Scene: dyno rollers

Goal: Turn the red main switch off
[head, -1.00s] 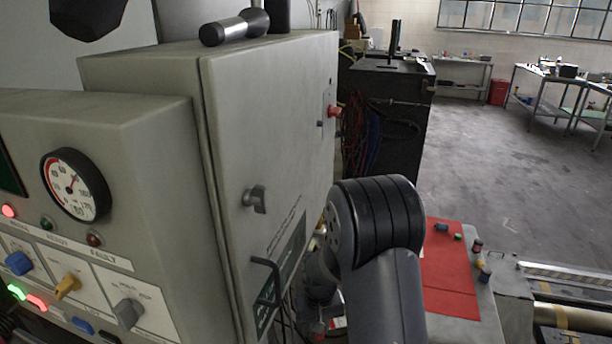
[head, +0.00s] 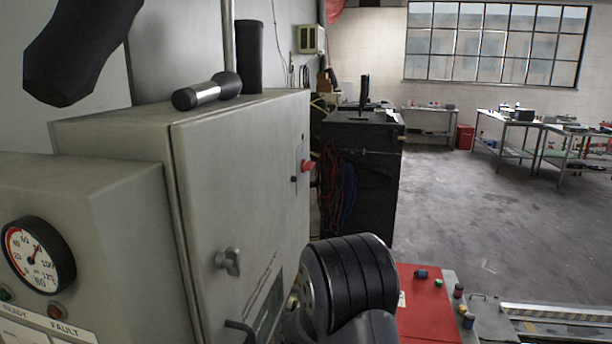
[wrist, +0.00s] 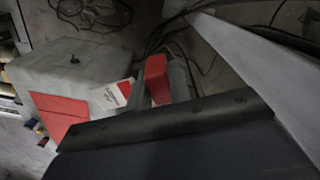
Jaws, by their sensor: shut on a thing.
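The red switch (head: 308,167) sticks out on a light plate on the right part of the grey cabinet's front (head: 235,175); its exact setting is too small to read. My gripper (wrist: 160,82) is hidden behind my black wrist joint in the head view. In the wrist view its grey fingers are shut on a red block-like thing (wrist: 157,78). A white card with a red corner (wrist: 113,95) shows beside it; I cannot tell whether it is attached. My arm is low and right of the switch in the head view, apart from it.
A handle (head: 228,261) projects from the cabinet door. A black cart (head: 360,170) with cables stands beyond.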

